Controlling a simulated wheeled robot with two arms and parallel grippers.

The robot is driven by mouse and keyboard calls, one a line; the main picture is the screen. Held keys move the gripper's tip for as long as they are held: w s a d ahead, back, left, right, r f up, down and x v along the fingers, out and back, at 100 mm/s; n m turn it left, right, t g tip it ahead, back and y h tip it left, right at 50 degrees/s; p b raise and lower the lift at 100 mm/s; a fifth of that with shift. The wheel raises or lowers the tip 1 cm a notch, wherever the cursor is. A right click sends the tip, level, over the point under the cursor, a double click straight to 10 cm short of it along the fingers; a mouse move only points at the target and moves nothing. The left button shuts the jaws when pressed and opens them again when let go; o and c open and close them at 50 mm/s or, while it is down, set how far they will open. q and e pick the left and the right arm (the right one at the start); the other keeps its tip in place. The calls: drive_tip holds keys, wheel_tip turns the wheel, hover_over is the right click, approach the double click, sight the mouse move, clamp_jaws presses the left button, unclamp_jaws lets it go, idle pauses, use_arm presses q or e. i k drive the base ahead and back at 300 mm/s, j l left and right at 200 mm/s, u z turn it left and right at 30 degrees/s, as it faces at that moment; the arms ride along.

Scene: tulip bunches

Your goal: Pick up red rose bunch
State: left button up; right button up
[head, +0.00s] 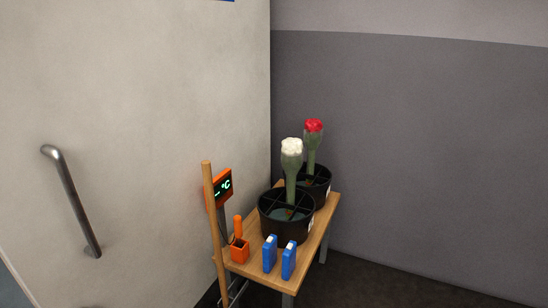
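A red flower bunch (313,127) with a green wrapped stem stands upright in the rear black bucket (320,190). A white flower bunch (291,148) with a green stem stands upright in the front black bucket (289,230), nearer to me and slightly left. The front bucket partly hides the rear one. Both buckets have dividers across the top and stand on a small wooden table (322,226). Neither of my grippers shows in the head view.
Two blue boxes (269,254) and an orange pot (239,251) with an orange-handled tool stand at the table's front. A wooden pole (212,225) and an orange temperature display (224,186) are at its left. A pale door with a metal handle (72,200) is left; grey walls (440,150) stand behind.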

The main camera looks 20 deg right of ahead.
sight(313, 129)
drive_tip(key=i+l+u, duration=0.2)
drive_tip(key=l, duration=0.2)
drive_tip(key=i+l+u, duration=0.2)
drive_tip(key=l, duration=0.2)
drive_tip(key=l+u, duration=0.2)
drive_tip(key=l, duration=0.2)
drive_tip(key=i+l+u, duration=0.15)
drive_tip(key=l, duration=0.35)
